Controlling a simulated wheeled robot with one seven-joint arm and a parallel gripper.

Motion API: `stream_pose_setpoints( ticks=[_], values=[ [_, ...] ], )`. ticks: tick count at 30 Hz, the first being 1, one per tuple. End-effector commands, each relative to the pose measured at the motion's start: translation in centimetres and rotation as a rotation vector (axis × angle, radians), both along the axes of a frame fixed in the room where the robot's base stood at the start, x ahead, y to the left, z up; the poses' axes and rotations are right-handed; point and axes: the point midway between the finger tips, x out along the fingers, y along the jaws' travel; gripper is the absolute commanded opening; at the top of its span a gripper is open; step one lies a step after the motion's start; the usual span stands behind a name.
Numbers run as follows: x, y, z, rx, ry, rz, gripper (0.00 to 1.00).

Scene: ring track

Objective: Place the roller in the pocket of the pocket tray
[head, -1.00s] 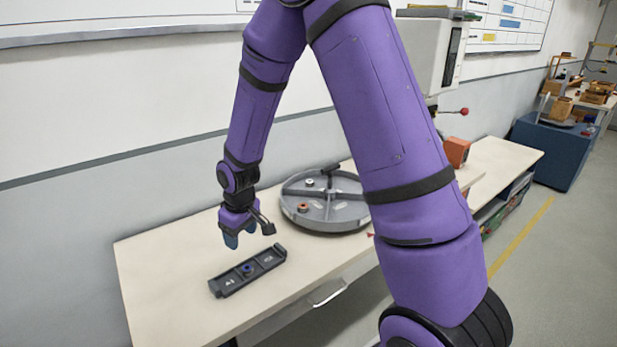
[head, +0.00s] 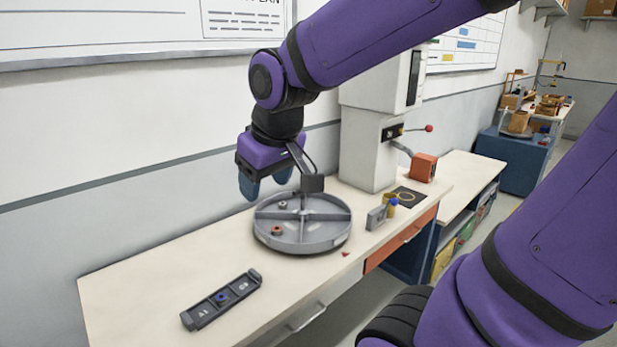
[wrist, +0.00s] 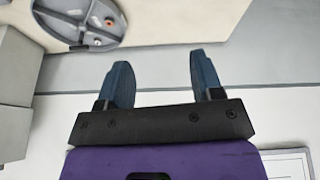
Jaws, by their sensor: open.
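The dark pocket tray (head: 240,292) lies on the bench at front left, with marked end sections. A small blue round piece (head: 222,298) sits upright in its middle section. The round grey divided dish (head: 318,240) holds an orange-red piece (head: 276,231) and a smaller grey-white piece (head: 283,204) in separate compartments. I cannot tell for certain which piece is the roller. My gripper (head: 266,182) is open and empty, above and behind the dish's left side. In the wrist view its blue fingers (wrist: 160,68) are apart, with the dish's edge (wrist: 52,32) at upper left.
A grey-white machine (head: 370,125) with a red-knobbed lever stands behind the dish. A grey block (head: 376,217), a yellow-and-blue piece (head: 393,204) and an orange box (head: 423,167) stand right of the dish. The bench (head: 150,275) is clear around the pocket tray.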

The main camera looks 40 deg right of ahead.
Motion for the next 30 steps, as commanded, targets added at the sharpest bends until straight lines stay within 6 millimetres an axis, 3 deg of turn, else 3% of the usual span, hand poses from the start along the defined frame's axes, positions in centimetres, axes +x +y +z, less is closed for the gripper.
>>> stream_pose_setpoints(
  ticks=[6, 12, 30],
  values=[
    [-5.7, -0.6, 2.5, 0.032, -0.060, -0.057, 0.60],
    [-8.8, -0.8, 3.2, 0.054, -0.086, -0.087, 0.60],
    [-9.6, -0.9, 3.2, 0.061, -0.091, -0.093, 0.60]
  ],
)
